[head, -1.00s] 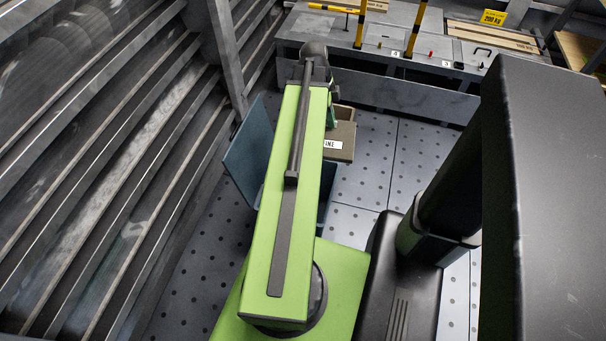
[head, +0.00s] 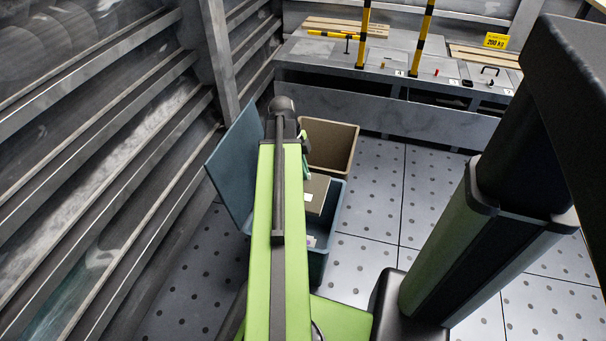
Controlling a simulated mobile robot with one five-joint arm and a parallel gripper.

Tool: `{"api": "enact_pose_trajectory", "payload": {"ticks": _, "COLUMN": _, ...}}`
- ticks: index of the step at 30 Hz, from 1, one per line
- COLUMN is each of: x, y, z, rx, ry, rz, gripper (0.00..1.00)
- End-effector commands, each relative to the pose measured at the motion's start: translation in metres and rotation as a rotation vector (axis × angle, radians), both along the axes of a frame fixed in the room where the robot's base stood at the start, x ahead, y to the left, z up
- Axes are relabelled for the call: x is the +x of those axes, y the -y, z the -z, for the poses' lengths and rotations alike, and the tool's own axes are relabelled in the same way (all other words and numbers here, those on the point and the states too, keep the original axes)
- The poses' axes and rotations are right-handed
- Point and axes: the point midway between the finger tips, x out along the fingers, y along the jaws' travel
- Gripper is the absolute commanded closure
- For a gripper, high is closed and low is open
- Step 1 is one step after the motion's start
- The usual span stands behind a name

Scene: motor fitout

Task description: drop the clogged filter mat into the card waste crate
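My arm reaches away from me down the middle of the head view, and its green-and-dark end (head: 304,142) is at the open brown crate (head: 338,150). The arm hides most of my gripper, so its fingertips and anything between them do not show clearly. The brown crate stands on the floor behind a blue bin (head: 334,215), and its visible inside looks empty. I see no label to confirm it as the card waste crate. I cannot make out the clogged filter mat.
The blue bin has a raised blue lid (head: 236,165) and a flat grey-beige piece (head: 317,192) at its top; my arm covers part of it. Slatted metal walling (head: 110,150) runs along the left. A grey bench (head: 400,115) with striped posts stands behind.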

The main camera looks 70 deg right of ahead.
Motion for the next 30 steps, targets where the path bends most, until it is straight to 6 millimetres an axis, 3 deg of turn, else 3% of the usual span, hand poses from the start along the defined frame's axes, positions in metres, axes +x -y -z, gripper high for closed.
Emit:
{"api": "enact_pose_trajectory", "payload": {"ticks": 1, "x": 0.000, "y": 0.000, "z": 0.012, "rx": 0.000, "ry": 0.000, "rz": 0.000, "gripper": 1.00}}
{"api": "enact_pose_trajectory", "payload": {"ticks": 9, "x": 0.000, "y": 0.000, "z": 0.049, "rx": 0.000, "ry": 0.000, "rz": -0.001, "gripper": 1.00}}
{"api": "enact_pose_trajectory", "payload": {"ticks": 19, "x": 0.000, "y": 0.000, "z": 0.051, "rx": 0.001, "ry": 0.000, "rz": -0.002, "gripper": 1.00}}
{"api": "enact_pose_trajectory", "payload": {"ticks": 25, "x": 0.001, "y": 0.000, "z": 0.051, "rx": 0.001, "ry": 0.000, "rz": -0.002, "gripper": 0.71}}
{"api": "enact_pose_trajectory", "payload": {"ticks": 30, "x": 0.001, "y": 0.000, "z": 0.051, "rx": 0.001, "ry": 0.000, "rz": -0.002, "gripper": 0.70}}
